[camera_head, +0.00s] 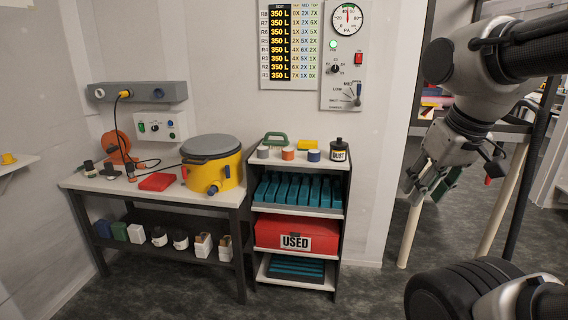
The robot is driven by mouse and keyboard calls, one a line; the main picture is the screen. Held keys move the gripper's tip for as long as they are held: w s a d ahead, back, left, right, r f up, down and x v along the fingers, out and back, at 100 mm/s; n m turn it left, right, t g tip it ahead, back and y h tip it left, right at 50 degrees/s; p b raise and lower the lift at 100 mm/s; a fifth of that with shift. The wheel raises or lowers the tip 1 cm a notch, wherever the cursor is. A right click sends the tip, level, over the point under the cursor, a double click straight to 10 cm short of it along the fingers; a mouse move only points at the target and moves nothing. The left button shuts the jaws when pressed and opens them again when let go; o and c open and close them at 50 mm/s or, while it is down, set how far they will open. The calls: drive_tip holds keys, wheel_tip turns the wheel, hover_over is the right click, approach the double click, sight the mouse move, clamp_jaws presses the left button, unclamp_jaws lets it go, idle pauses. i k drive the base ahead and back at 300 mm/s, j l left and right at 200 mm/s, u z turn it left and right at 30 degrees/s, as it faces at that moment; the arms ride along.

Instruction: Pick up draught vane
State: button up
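I cannot pick out for certain which thing is the draught vane. An orange round piece on a stand (118,146) is at the back left of the bench, and a green handled piece (274,139) lies on top of the shelf unit. My gripper (426,188) hangs at the right, pointing down, well apart from the bench and the shelf unit. A dark green shape (447,184) shows at its fingers; I cannot tell whether it is held or lies behind them. The fingers are too small to read clearly.
The bench (213,199) carries a yellow canister (228,170) with a grey lid and a red block (157,182). The shelf unit (341,176) holds jars, teal cartridges and a red USED box (275,234). A gauge panel (346,55) hangs above. Floor in front is clear.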

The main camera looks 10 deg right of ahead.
sight(427, 110)
drive_tip(key=i+l+z, duration=0.15)
drive_tip(key=i+z, duration=0.25)
drive_tip(key=i, duration=0.15)
drive_tip(key=i+z, duration=0.4)
drive_tip(key=i+j+z, duration=0.3)
drive_tip(key=i+z, duration=0.15)
drive_tip(key=i, duration=0.2)
drive_tip(key=i+l+z, duration=0.15)
drive_tip(key=i, duration=0.6)
drive_tip(key=i+l+z, duration=0.1)
drive_tip(key=i, duration=0.7)
drive_tip(key=l+u, duration=0.15)
drive_tip(key=u, duration=0.65)
